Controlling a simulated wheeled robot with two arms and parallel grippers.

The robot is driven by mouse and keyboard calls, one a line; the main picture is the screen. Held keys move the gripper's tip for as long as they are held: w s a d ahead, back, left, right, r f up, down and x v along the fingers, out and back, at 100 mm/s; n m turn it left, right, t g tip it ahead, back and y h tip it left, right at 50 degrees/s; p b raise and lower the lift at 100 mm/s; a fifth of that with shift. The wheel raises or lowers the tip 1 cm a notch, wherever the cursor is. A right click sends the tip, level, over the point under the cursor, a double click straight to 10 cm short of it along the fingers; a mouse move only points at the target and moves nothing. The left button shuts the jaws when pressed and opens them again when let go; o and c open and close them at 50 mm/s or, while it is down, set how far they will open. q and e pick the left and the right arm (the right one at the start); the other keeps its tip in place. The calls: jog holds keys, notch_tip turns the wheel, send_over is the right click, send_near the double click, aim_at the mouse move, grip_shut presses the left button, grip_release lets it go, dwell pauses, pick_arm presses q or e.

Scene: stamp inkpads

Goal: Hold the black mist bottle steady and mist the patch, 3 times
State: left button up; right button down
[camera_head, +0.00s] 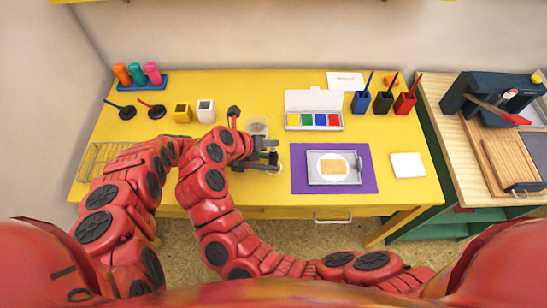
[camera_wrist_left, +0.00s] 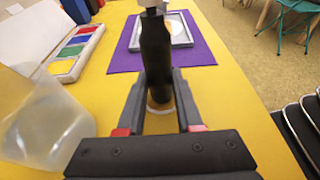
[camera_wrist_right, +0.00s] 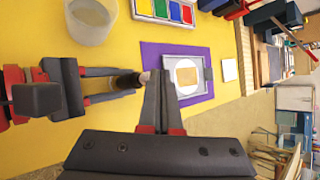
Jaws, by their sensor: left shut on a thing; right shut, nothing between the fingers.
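The black mist bottle (camera_wrist_left: 155,48) stands upright between the fingers of my left gripper (camera_wrist_left: 159,98), which is shut on it. The bottle's dark body (camera_wrist_right: 127,81) and grey top also show in the right wrist view; in the head view my grippers mostly hide it. My right gripper (camera_wrist_right: 160,78) is shut and empty, its fingertips close by the bottle's top; I cannot tell whether they touch. The tan patch (camera_head: 331,168) lies on a white disc in a grey tray (camera_head: 314,178) on a purple mat (camera_head: 299,181), right of both grippers.
A clear cup (camera_head: 257,126) stands just behind my grippers. An open paint box (camera_head: 314,120) with coloured pads stands behind the mat. A white square (camera_head: 408,165) lies right of the mat. Brush pots (camera_head: 383,102) stand at the back right, a wire rack (camera_head: 100,158) at the left.

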jog(key=shift+r, duration=0.15)
notch_tip(320, 180, up, 6)
dwell(0.7)
dwell(1.1)
pick_arm(q)
jog(key=o, duration=1.1)
jog(key=v, duration=1.2)
